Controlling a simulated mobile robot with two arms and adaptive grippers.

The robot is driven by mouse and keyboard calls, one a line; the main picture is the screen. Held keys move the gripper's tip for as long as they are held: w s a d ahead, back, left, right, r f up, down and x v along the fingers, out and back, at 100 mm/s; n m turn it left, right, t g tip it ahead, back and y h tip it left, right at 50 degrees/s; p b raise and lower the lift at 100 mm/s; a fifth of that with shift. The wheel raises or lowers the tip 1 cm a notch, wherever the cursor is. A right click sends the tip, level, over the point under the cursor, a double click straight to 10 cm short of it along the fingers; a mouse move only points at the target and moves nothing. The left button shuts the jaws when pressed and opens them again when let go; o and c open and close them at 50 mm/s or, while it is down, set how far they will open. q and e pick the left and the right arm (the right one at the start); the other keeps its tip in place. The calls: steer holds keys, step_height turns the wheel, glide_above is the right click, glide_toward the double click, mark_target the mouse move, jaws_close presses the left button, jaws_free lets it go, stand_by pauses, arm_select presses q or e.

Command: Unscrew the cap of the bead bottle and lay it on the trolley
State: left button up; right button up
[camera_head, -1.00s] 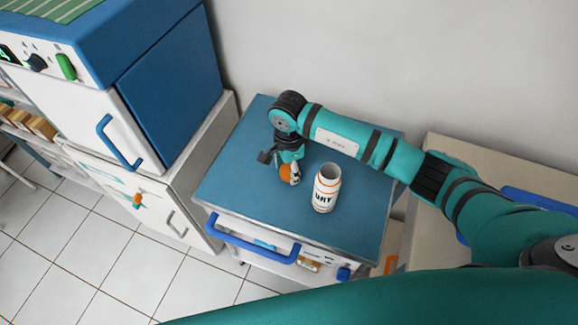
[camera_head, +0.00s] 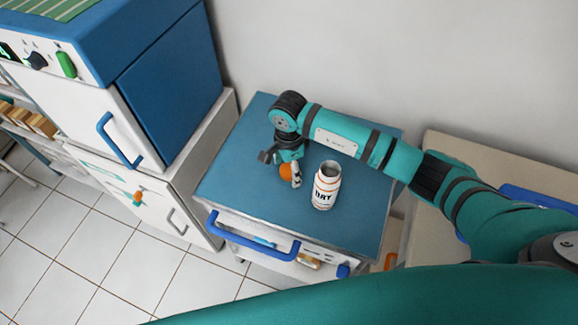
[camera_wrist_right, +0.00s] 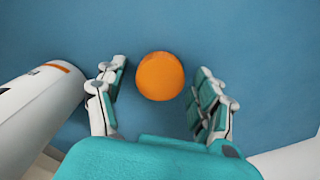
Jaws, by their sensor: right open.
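The bead bottle (camera_head: 325,188), white with orange bands and dark lettering, stands upright and uncapped on the blue trolley top (camera_head: 235,180). Its side also shows at the left of the right wrist view (camera_wrist_right: 40,105). The orange cap (camera_wrist_right: 160,76) lies on the blue top between the spread fingers of my right gripper (camera_wrist_right: 158,95), with a gap on both sides. In the head view the cap (camera_head: 285,171) is partly hidden by that gripper, just left of the bottle. My left gripper is not in view.
A blue-and-white cabinet (camera_head: 165,90) with a blue handle stands left of the trolley. The trolley has a blue front handle (camera_head: 250,243). A beige surface with a blue tray (camera_head: 540,198) lies to the right. The left and back of the trolley top are clear.

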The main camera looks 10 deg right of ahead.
mark_target(289, 170)
step_height(289, 170, up, 12)
steer(key=b, duration=0.1)
steer(key=shift+b, duration=0.4)
